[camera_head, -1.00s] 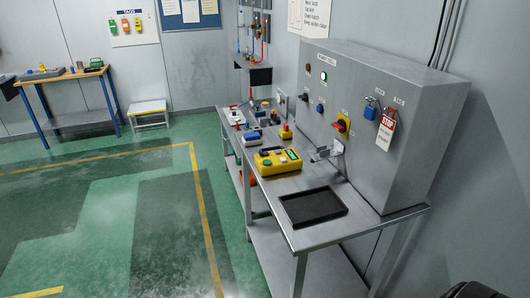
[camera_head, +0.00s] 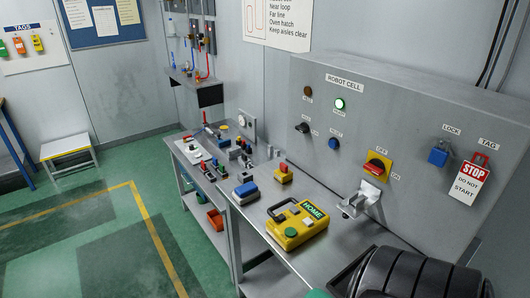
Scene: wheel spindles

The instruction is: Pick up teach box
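The yellow teach box (camera_head: 291,233) lies on the metal bench (camera_head: 335,235). It has a black handle or frame, a green button and a green label reading HOME. It lies apart from the black hook-shaped handle and the bracket (camera_head: 357,202) on the cabinet face. Neither gripper's fingers show. A dark ribbed part, probably of my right arm, fills the bottom right and covers much of the bench's near end.
The grey cabinet (camera_head: 420,120) behind the bench carries a red switch (camera_head: 376,167), a blue lock (camera_head: 438,157) and a STOP tag (camera_head: 470,182). A black tray (camera_head: 347,279) is mostly hidden.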

